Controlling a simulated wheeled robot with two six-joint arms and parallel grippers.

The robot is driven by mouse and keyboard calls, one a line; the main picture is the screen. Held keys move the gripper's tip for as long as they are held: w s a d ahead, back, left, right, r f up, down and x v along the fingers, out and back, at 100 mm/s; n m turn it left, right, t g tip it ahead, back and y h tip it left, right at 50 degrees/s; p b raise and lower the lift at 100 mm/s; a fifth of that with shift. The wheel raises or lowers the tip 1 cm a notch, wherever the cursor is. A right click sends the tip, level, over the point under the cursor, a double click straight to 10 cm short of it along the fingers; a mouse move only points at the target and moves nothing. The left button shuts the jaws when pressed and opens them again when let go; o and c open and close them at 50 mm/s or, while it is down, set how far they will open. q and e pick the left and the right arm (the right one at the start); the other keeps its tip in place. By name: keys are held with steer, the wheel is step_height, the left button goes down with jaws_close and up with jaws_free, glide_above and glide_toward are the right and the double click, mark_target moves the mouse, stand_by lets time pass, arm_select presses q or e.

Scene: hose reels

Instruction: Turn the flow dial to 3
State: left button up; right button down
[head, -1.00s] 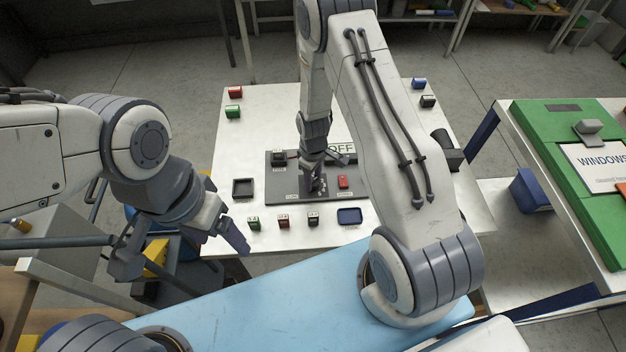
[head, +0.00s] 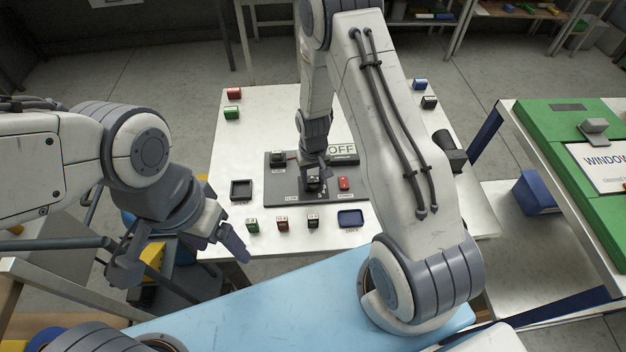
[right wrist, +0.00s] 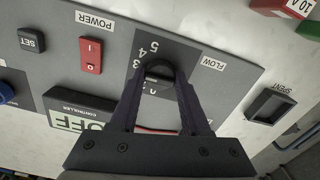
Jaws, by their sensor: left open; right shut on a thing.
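The flow dial (right wrist: 159,72) is a dark knob on the grey control panel (head: 280,190), with FLOW printed on a label (right wrist: 213,63) beside it. My right gripper (right wrist: 157,82) is shut on the dial, one finger on each side. In the head view my right gripper (head: 313,184) stands over the panel and hides the dial. Numbers 5, 4 and a partly covered 3 show around the dial in the right wrist view; its pointer cannot be made out clearly. My left gripper (head: 180,254) is open and empty, left of the table.
The panel has a red power switch (right wrist: 90,55), a SET button (right wrist: 31,40) and a display reading OFF (head: 341,150). A black SPENT tray (head: 242,190), a blue-rimmed tray (head: 350,218) and several small coloured fuses, including a green one (head: 253,225), lie around the panel.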

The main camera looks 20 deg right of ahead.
mark_target(312, 182)
stand_by(0.5)
steer(key=shift+c, duration=1.9)
jaws_free()
step_height(312, 182, up, 10)
steer(key=b, duration=0.1)
steer(key=shift+r+b, duration=0.25)
steer(key=shift+b, duration=0.15)
steer(key=shift+a, duration=0.15)
steer(key=s+a+r+n, duration=0.4)
steer(key=s+a+r, duration=0.7)
steer(key=a, duration=0.1)
steer(key=s+a+r+n+y, duration=0.1)
steer(key=s+r+n, duration=0.3)
steer(key=s, duration=0.9)
steer(key=shift+a, duration=0.45)
